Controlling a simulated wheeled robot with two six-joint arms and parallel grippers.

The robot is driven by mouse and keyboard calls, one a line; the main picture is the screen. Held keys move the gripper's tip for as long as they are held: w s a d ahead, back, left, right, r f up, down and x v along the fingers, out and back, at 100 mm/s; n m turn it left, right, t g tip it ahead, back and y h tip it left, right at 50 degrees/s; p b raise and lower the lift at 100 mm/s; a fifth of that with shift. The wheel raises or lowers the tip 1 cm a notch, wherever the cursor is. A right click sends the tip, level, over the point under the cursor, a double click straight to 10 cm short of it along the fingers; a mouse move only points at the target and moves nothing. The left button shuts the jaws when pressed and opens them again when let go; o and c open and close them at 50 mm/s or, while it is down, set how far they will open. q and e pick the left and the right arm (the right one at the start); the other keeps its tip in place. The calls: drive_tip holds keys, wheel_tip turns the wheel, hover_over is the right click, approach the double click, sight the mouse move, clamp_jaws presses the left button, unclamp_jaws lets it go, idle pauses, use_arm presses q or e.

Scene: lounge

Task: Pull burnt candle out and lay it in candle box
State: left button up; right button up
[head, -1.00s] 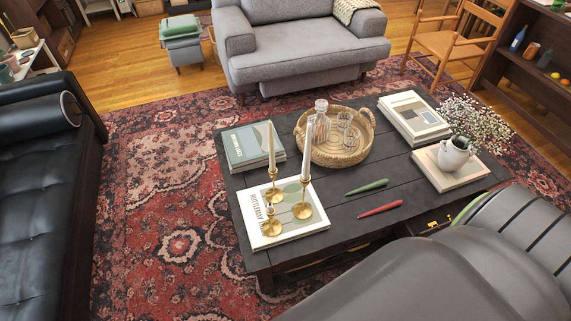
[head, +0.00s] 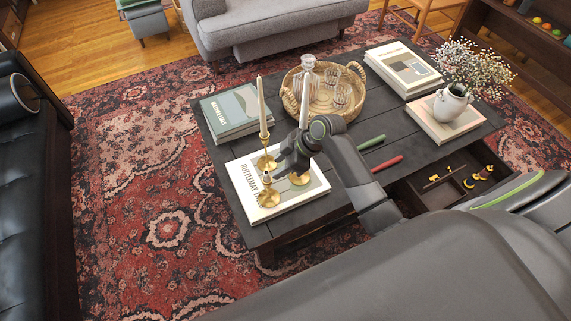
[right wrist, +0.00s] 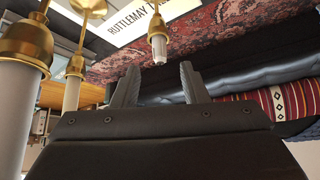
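The burnt candle is a short pale stub (right wrist: 159,57) in a low brass holder (right wrist: 157,22), seen upside down in the right wrist view. In the head view this holder (head: 268,197) stands upright on a white book, in front of two brass holders with tall white candles (head: 262,106) (head: 304,104). My right gripper (head: 279,167) is beside the stub, among the candlesticks. In the right wrist view its fingers (right wrist: 159,72) are apart and empty, with the stub beyond their tips. I cannot make out a candle box. My left gripper is out of view.
A green candle (head: 370,142) and a red candle (head: 387,163) lie on the dark table. An open drawer (head: 418,189) holds small brass items. A woven tray (head: 345,103) with a decanter is behind the candlesticks. Books (head: 238,113) and a flower vase (head: 452,103) stand around.

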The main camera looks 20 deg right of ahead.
sight(267, 175)
drive_tip(key=b+x, duration=0.4)
drive_tip(key=x, duration=0.2)
drive_tip(key=shift+f, duration=0.2)
drive_tip(key=shift+w+a+f+b, duration=0.25)
drive_tip(key=shift+a+f+b, duration=0.1)
drive_tip(key=shift+f, duration=0.1)
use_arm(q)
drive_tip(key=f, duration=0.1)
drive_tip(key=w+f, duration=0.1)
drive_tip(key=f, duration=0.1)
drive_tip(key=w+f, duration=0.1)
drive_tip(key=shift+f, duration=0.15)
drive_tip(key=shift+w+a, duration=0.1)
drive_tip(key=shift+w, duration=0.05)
use_arm(e)
drive_tip(key=c, duration=0.7)
drive_tip(key=o, duration=0.7)
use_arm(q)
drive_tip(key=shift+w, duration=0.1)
use_arm(e)
drive_tip(key=shift+o, duration=0.2)
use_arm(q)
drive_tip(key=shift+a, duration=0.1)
